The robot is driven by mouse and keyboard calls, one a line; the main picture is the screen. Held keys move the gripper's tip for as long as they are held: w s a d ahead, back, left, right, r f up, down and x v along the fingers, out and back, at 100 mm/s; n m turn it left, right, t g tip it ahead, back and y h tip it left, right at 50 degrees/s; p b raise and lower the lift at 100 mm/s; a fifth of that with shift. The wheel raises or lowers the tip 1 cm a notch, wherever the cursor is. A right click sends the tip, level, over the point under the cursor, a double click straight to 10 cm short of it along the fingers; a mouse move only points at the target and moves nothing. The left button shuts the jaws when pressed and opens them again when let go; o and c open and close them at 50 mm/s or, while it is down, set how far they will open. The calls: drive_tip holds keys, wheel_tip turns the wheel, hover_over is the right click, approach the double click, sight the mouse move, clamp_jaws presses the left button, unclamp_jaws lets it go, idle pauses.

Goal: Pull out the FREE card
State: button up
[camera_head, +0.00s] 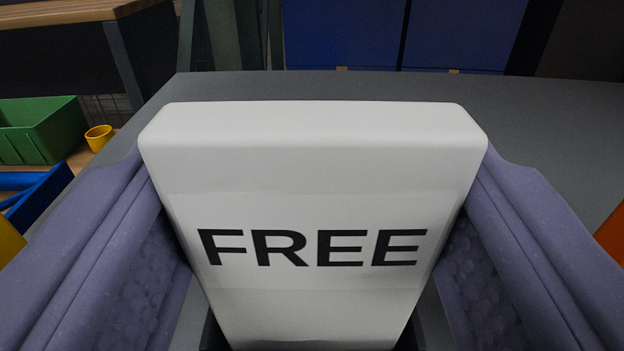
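The FREE card (310,195) is a thick white block with rounded corners and black capital letters. It fills the middle of the view, its lettered face toward me and its lower end cut off by the picture's bottom edge. My gripper (313,180) has two purple fingers, one along each side of the card. They meet its left and right edges near the top, and it looks shut on the card. The card hides parts of the fingers' inner faces. Narrow gaps show between the card's lower sides and the fingers.
A grey surface (545,130) spreads behind and right of the card, bare there. At the left are a green bin (40,130), a yellow cup (99,137) and a blue bin (38,200). Blue panels (345,35) stand behind. An orange thing (612,235) shows at the right edge.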

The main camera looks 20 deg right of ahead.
sight(315, 116)
drive_tip(key=shift+c, duration=1.1)
drive_tip(key=shift+r+p, duration=1.65)
drive_tip(key=shift+r, duration=0.9)
drive_tip(key=v, duration=1)
